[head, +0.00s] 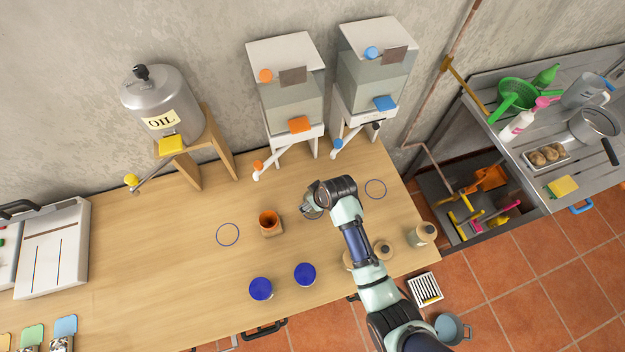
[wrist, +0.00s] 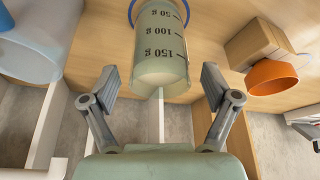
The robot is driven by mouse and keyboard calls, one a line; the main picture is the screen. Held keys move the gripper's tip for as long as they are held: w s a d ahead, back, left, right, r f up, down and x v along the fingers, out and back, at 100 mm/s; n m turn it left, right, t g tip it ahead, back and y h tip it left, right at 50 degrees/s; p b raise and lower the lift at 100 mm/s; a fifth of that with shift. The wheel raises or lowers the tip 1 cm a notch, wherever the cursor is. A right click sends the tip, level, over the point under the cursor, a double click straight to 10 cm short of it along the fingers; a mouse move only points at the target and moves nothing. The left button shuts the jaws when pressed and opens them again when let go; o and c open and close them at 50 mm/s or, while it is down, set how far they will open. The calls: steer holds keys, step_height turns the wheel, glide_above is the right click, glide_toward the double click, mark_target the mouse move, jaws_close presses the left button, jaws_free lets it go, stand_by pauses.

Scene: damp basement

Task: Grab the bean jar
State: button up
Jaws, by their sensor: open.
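No label readable here marks the bean jar. Two blue-lidded jars, one at the left (head: 261,289) and one at the right (head: 305,274), stand near the table's front edge. Tan-lidded jars stand further right, one at the corner (head: 423,234) and one beside my arm (head: 383,249); another is partly hidden by the arm. My gripper (head: 308,207) is low over the middle of the table, apart from these jars. In the wrist view my gripper (wrist: 159,80) is open, its fingers on either side of a clear measuring cup (wrist: 160,45) with gram marks.
An orange cup (head: 270,222) in a wooden block stands left of my gripper; it also shows in the wrist view (wrist: 272,77). Two dispensers, orange-trimmed (head: 287,95) and blue-trimmed (head: 372,80), and an oil tank (head: 160,100) line the back.

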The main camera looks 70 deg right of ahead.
steer(key=x, duration=0.3)
steer(key=shift+w+d+f, duration=0.1)
steer(key=shift+w+f, duration=0.05)
steer(key=shift+f, duration=0.15)
steer(key=shift+r, duration=0.1)
jaws_close()
step_height(320, 180, up, 20)
steer(key=p, duration=0.2)
